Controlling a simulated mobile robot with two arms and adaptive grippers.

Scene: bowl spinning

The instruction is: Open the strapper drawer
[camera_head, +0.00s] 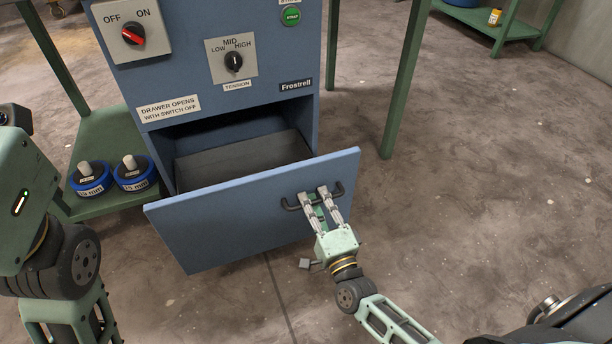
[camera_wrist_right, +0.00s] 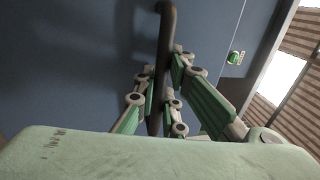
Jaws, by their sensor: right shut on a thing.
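The blue strapper drawer (camera_head: 215,222) stands pulled out from the front of the blue strapper (camera_head: 200,75). Its inside shows behind the front panel, and no object is visible in there. My right gripper (camera_head: 319,194) is shut on the dark bar handle (camera_head: 291,207) near the panel's right side. In the right wrist view the handle (camera_wrist_right: 168,25) runs between the fingers of my right gripper (camera_wrist_right: 165,85). My left arm enters at the left edge, but its gripper is out of view. The red power switch (camera_head: 132,35) points toward OFF or ON; I cannot tell which.
Two blue reels (camera_head: 134,172) sit on a green shelf (camera_head: 105,135) left of the strapper. A green table leg (camera_head: 404,85) stands to the right. The concrete floor (camera_head: 480,180) at right is mostly clear.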

